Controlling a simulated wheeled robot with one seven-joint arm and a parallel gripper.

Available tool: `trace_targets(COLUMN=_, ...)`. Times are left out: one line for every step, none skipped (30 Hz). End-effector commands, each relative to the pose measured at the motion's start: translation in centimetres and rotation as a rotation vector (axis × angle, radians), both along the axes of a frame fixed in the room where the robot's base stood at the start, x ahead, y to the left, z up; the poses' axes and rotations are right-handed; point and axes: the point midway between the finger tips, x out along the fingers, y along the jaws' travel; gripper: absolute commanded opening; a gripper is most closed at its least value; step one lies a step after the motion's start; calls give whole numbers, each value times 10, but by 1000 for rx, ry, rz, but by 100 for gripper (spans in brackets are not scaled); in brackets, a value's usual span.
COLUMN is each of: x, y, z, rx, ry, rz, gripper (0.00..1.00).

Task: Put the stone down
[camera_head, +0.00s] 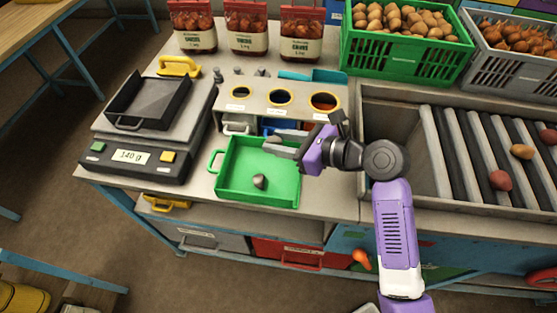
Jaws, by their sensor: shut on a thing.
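My gripper (272,142) is above the back right part of a green tray (226,188), its fingers pointing left. It is shut on a small grey stone, which is hard to tell apart from the grey fingers. Another dark grey stone (260,182) shows against the tray floor, below and slightly left of the fingertips. The tray stands on the bench, with a handle at its left side.
A scale (130,156) reading 140 g, with a dark pan (150,100), stands left. Behind the tray is a board with three holes (280,97). A roller conveyor (470,150) with potatoes is right. Potato crates (405,62) and filled sacks (247,30) stand behind.

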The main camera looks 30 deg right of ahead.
Motion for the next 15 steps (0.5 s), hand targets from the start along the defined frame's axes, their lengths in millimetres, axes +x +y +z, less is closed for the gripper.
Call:
trace_targets(x=0, y=0, z=-11, rx=2, ry=1, rz=-1, gripper=0)
trace_targets(x=0, y=0, z=-17, rx=3, ry=3, rz=-1, gripper=0)
trace_targets(x=0, y=0, z=-22, rx=2, ry=1, rz=-1, gripper=0)
trace_targets(x=0, y=0, z=-26, rx=2, ry=1, rz=-1, gripper=0)
trace_targets(x=0, y=0, z=-29, rx=2, ry=1, rz=-1, gripper=0)
trace_targets(x=0, y=0, z=-32, rx=0, ry=0, rz=0, gripper=0)
trace_targets(x=0, y=0, z=-33, rx=1, ry=-1, rz=0, gripper=0)
trace_targets(x=0, y=0, z=-35, rx=1, ry=-1, rz=0, gripper=0)
trace_targets(x=0, y=0, z=-37, rx=1, ry=-1, rz=0, gripper=0)
trace_targets(x=0, y=0, z=-40, rx=1, ry=0, rz=0, gripper=0)
trace_targets(x=0, y=0, z=-44, rx=1, ry=0, rz=0, gripper=0)
trace_targets(x=0, y=0, z=-50, rx=2, ry=1, rz=0, gripper=0)
trace_targets(x=0, y=0, z=-55, rx=3, ry=2, rz=0, gripper=0)
trace_targets(x=0, y=0, z=-59, rx=2, ry=1, rz=0, gripper=0)
trace_targets(x=0, y=0, z=-65, rx=2, ry=1, rz=-1, gripper=0)
